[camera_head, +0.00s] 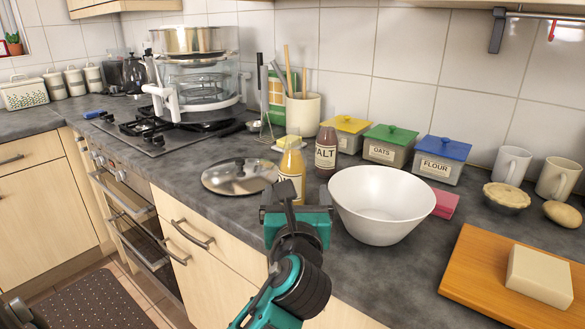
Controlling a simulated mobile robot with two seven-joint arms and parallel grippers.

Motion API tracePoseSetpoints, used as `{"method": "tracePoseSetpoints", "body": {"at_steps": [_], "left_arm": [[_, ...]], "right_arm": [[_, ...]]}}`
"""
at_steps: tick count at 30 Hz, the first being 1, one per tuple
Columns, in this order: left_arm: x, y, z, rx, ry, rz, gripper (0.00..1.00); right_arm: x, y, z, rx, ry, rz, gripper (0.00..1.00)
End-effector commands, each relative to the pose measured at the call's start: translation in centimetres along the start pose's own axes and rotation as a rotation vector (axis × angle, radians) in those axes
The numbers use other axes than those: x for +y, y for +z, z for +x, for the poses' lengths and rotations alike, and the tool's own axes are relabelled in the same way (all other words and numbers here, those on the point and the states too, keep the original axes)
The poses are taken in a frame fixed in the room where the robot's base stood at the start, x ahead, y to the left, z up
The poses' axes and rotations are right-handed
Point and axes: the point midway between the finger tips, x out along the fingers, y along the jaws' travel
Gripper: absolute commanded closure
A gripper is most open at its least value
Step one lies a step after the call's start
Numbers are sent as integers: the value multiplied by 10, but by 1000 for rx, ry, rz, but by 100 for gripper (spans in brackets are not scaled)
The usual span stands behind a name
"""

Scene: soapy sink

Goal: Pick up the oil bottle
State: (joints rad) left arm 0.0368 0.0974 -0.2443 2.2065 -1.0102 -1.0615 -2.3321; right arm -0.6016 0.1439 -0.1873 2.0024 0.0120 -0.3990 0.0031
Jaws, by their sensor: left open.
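The oil bottle (291,170) is a slim bottle of yellow liquid with a pale label, standing upright on the grey counter. My left gripper (296,204) is open and in front of the bottle, at the counter's front edge. It overlaps the bottle's lower part in the picture, so the base is hidden. I cannot tell whether the fingers touch the bottle.
A dark malt bottle (326,152) stands close behind and right of the oil bottle. A white bowl (381,205) is to the right, and a shiny round metal plate (238,176) to the left. Yellow, green and blue-lidded tubs (440,163) line the wall.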

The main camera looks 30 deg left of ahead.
Motion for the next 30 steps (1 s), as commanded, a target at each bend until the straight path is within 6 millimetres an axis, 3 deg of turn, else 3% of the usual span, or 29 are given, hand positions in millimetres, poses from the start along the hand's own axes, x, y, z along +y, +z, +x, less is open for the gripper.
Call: {"method": "tracePoseSetpoints", "body": {"at_steps": [6,15,23,30], "left_arm": [[0,0,6,-1,0,0,8],[0,-1,60,-1,0,-1,8],[1,-1,82,-1,-1,-2,8],[5,-2,117,0,0,-3,8]], "right_arm": [[-1,9,-2,-17,-1,1,57],[0,17,1,-32,-4,-2,57],[-2,12,3,-20,-7,-3,57],[-4,13,7,-13,-14,-1,57]]}}
